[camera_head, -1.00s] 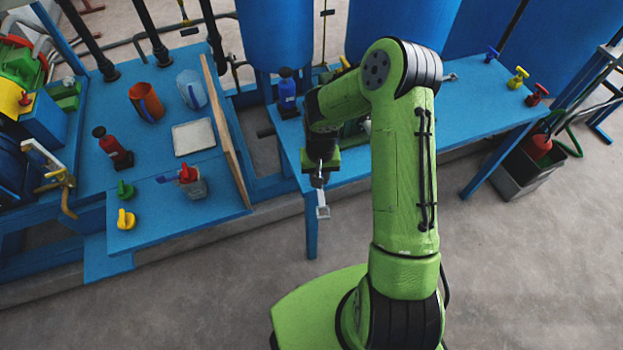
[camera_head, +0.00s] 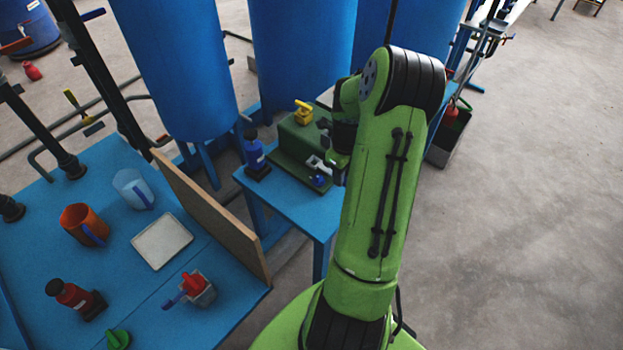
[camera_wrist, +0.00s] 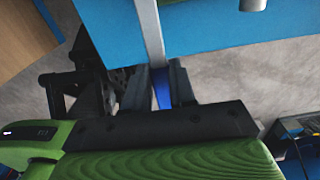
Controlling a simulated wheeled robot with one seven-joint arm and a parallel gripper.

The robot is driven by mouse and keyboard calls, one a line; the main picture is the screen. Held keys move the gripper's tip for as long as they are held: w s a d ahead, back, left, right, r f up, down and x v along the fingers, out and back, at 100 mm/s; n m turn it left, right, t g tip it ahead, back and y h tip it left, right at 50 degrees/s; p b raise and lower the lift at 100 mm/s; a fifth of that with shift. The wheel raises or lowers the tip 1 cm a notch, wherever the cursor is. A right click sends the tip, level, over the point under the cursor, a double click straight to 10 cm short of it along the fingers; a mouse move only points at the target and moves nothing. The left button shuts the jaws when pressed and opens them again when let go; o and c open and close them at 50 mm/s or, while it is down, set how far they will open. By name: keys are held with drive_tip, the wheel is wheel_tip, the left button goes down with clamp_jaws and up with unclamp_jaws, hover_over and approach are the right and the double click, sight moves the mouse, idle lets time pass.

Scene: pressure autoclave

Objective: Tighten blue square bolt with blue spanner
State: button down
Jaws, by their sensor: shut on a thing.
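My gripper (camera_wrist: 163,88) is shut on the blue spanner. Its blue handle part (camera_wrist: 163,92) shows between the fingers and its grey shaft (camera_wrist: 150,30) runs up out of the wrist view. In the head view my gripper (camera_head: 336,160) is beside the green block, partly hidden by my arm, with the spanner's pale grey head (camera_head: 316,164) to its left. A small blue piece (camera_head: 319,181), perhaps the blue square bolt, sits on the block's low front just below that head. I cannot tell whether they touch.
The green block (camera_head: 295,140) with a yellow knob (camera_head: 303,112) stands on a blue table (camera_head: 290,205). A blue bottle (camera_head: 255,155) is at its left. A wooden board (camera_head: 215,215) edges the left bench. Tall blue tanks (camera_head: 300,55) stand behind. Floor at right is clear.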

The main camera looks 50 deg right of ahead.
sight(346, 178)
drive_tip(key=shift+s+d+f+m, duration=0.15)
drive_tip(key=shift+f+m, duration=0.1)
drive_tip(key=shift+m, duration=0.15)
drive_tip(key=shift+s+d+r, duration=0.1)
drive_tip(key=shift+s+d, duration=0.05)
drive_tip(key=shift+s, duration=0.05)
wheel_tip(346, 178, down, 6)
drive_tip(key=b, duration=0.4)
drive_tip(key=shift+f+b, duration=1.15)
drive_tip(key=shift+f, duration=0.05)
idle(1.2)
drive_tip(key=c, duration=0.8)
unclamp_jaws()
drive_tip(key=shift+s, duration=0.1)
drive_tip(key=shift+c, duration=0.2)
drive_tip(key=shift+r, duration=0.2)
wheel_tip(346, 178, up, 16)
drive_tip(key=p, duration=0.5)
drive_tip(key=shift+f, duration=0.25)
